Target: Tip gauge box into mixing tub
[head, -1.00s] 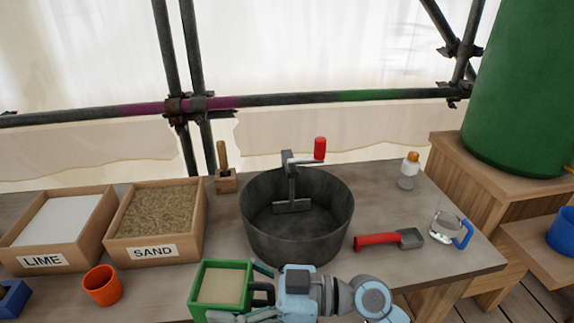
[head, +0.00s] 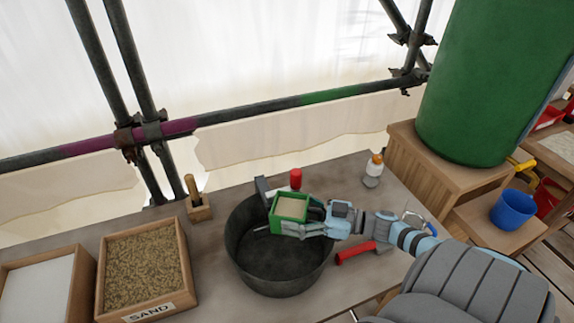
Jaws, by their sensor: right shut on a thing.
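The green gauge box (head: 290,207) is filled level with a pale sandy material. My right gripper (head: 304,226) is shut on the box and holds it above the mixing tub, near the tub's upper right part. The box looks roughly upright, with its contents inside. The dark round mixing tub (head: 248,262) stands on the bench with its open top partly covered by the box and my gripper. Its paddle with the red crank handle (head: 295,178) is mostly hidden behind the box. My left gripper is not in view.
The sand box (head: 147,270) and the white-filled box (head: 35,290) stand left of the tub. A wood-handled tool in a block (head: 196,200) is behind them. A red-handled scoop (head: 355,251) lies right of the tub, partly under my arm. A bottle (head: 374,170) stands farther back.

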